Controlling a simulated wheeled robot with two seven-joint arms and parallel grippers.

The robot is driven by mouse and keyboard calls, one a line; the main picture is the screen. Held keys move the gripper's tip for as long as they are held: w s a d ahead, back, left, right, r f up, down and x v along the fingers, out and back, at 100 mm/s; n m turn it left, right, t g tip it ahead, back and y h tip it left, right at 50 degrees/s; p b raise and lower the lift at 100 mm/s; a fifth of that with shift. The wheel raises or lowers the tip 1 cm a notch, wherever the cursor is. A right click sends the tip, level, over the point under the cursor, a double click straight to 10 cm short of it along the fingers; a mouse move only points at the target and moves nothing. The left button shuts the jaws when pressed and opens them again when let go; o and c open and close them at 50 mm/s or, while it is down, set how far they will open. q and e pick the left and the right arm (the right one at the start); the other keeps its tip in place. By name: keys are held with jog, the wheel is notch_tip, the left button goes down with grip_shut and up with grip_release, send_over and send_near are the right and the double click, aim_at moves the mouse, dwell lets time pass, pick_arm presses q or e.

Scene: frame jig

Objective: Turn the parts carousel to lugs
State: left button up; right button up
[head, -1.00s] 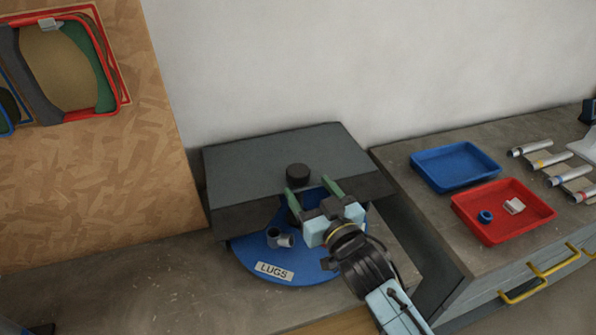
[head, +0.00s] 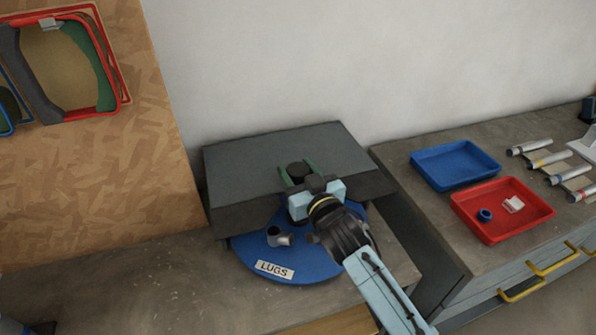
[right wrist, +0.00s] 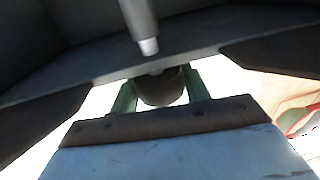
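The blue parts carousel (head: 251,261) sits on the bench, partly under a grey cover. Its front label (head: 274,270) reads LUGS. A grey tubular part (head: 279,237) lies on it near the front. A black knob (head: 296,169) stands above the carousel. My right gripper (head: 297,172) has its green fingers on both sides of the knob and looks shut on it. The right wrist view shows the dark round knob (right wrist: 162,88) between the fingers, with no clear gap. My left gripper is not in view.
The grey cover (head: 250,163) stands behind and over the carousel. On the right counter are a blue tray (head: 421,171), a red tray (head: 530,224) with small parts, and several metal tubes (head: 551,159). A wooden board (head: 80,190) stands at left.

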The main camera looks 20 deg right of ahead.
jog(key=c, duration=0.7)
jog(key=shift+r+n+y+p, duration=0.2)
jog(key=shift+n+y+p, duration=0.5)
jog(key=shift+y+p, duration=0.25)
jog(key=shift+f+n+g+y+p, duration=0.15)
jog(key=shift+n+g+y+p, duration=0.6)
jog(key=shift+y, duration=0.6)
jog(key=o, duration=1.4)
jog(key=shift+c, duration=0.2)
jog(key=b+v, duration=0.1)
jog(key=v, duration=1.2)
jog(key=shift+s, duration=0.2)
